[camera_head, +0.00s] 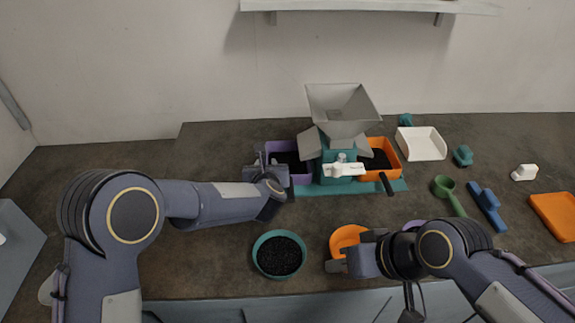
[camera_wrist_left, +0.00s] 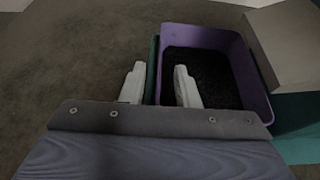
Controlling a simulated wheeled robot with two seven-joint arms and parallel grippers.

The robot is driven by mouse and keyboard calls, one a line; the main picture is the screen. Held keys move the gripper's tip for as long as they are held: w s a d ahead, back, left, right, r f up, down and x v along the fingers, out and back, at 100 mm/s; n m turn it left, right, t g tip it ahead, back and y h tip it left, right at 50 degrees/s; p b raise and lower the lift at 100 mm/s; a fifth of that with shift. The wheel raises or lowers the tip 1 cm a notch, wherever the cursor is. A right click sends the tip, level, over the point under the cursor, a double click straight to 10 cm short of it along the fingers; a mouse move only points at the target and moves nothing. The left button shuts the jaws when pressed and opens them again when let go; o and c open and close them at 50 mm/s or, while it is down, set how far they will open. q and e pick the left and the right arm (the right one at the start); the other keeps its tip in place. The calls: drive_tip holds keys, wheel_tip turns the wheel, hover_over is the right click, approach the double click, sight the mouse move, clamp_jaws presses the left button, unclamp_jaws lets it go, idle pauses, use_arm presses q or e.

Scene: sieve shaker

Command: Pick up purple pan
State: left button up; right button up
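The purple pan (camera_head: 296,176) is at the left side of the teal and grey sieve shaker (camera_head: 337,150). It holds dark granules. The pan also fills the upper right of the left wrist view (camera_wrist_left: 252,75). My left gripper (camera_head: 266,168) is at the pan's left side. In the left wrist view its two pale fingers (camera_wrist_left: 159,85) are apart, one on each side of the pan's left wall; contact cannot be told. My right gripper (camera_head: 337,266) is by an orange bowl (camera_head: 345,236) at the front; its finger opening is unclear.
An orange pan (camera_head: 380,173) is at the shaker's right. A teal bowl (camera_head: 259,262) of dark granules stands in front. A white tray (camera_head: 421,144), green scoop (camera_head: 444,187), blue tool (camera_head: 485,206) and orange tray (camera_head: 557,216) lie right. The counter's back left is clear.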

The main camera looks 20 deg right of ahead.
use_arm(q)
drive_tip(key=shift+w+f, duration=0.1)
drive_tip(key=shift+w, duration=0.15)
clamp_jaws()
drive_tip(key=shift+r, duration=0.25)
